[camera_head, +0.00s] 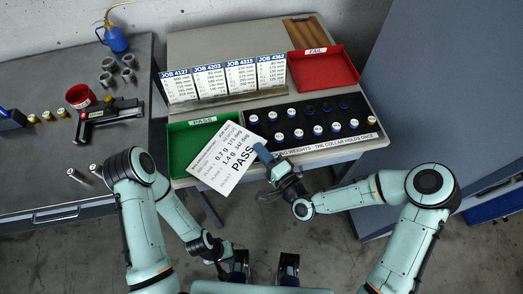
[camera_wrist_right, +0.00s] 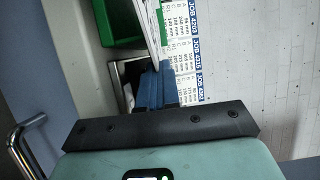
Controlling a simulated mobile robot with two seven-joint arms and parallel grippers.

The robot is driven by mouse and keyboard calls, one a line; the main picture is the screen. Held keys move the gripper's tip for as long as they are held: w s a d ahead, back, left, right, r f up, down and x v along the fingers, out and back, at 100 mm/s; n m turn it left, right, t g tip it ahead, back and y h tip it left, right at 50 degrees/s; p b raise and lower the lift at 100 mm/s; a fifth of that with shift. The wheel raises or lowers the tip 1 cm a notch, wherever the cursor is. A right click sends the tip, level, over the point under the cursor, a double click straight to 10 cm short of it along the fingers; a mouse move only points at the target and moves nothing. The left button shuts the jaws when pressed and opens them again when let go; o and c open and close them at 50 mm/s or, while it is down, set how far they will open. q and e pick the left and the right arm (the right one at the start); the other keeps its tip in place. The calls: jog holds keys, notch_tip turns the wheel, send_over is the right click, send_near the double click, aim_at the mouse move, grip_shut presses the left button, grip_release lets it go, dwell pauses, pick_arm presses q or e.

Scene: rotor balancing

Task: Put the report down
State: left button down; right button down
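The report (camera_head: 222,158) is a white sheet with printed figures and a large "PASS", tilted in the head view. It shows nearly edge-on in the right wrist view (camera_wrist_right: 154,30). My right gripper (camera_head: 263,153) is shut on its right edge; its blue fingers (camera_wrist_right: 158,88) close on the sheet in the wrist view. The report covers part of the green PASS tray (camera_head: 180,150); I cannot tell its height above the tray. My left gripper (camera_head: 225,268) is low in the head view, away from the report, and its finger opening is unclear.
Job cards (camera_head: 225,77) stand behind the green tray. A red FAIL tray (camera_head: 323,70) is at the back right. A black block (camera_head: 315,122) with several weights lies right of the report.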

jog(key=c, duration=1.7)
grip_release()
jog(key=shift+f, duration=0.1)
jog(key=shift+o, duration=0.3)
